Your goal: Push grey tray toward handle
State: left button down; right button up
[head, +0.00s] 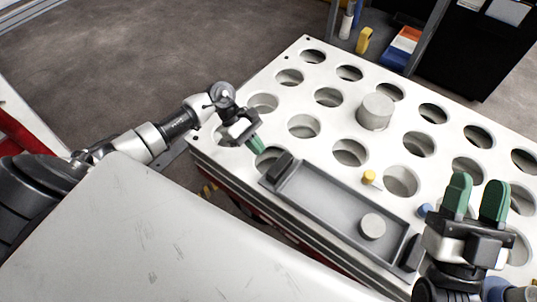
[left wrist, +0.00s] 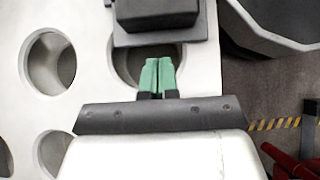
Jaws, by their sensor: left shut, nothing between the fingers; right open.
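The grey tray (head: 325,200) lies on the white table with round holes. It has a dark block-like handle (head: 281,166) at its upper left end and another dark block (head: 411,251) at its lower right end. A light grey disc (head: 373,226) sits inside it. My left gripper (head: 257,145) is shut and empty, just beyond the tray's upper left end. In the left wrist view its green fingertips (left wrist: 157,75) are together over a hole, close to the tray's dark end (left wrist: 160,38); contact is unclear. My right gripper (head: 477,198) is open and empty right of the tray.
The white holed table (head: 315,135) holds a grey cylinder (head: 375,111) and a small yellow piece (head: 369,177) behind the tray. A blue piece (head: 424,210) is near my right gripper. A shelf with a yellow item (head: 364,40) stands behind the table.

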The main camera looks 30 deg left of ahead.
pick_arm(q)
jog(key=shift+s+d, duration=0.15)
jog(key=shift+d, duration=0.85)
jog(key=shift+s+d, duration=0.1)
jog(key=shift+d, duration=0.9)
pick_arm(e)
jog(key=shift+s+r+t, duration=0.3)
jog(key=shift+r+t, duration=0.05)
jog(key=shift+t, duration=0.15)
pick_arm(q)
jog(key=d, duration=0.3)
jog(key=s+d, duration=0.1)
jog(key=d, duration=0.6)
jog(key=shift+s+f+b, duration=0.15)
jog(key=shift+s+b, duration=0.15)
pick_arm(e)
jog(key=shift+s+d+r+t+y, duration=0.1)
jog(key=shift+s+r+t+y, duration=0.4)
jog(key=shift+s+t, duration=0.15)
pick_arm(q)
jog(key=shift+a, duration=0.25)
pick_arm(e)
jog(key=shift+s, duration=0.1)
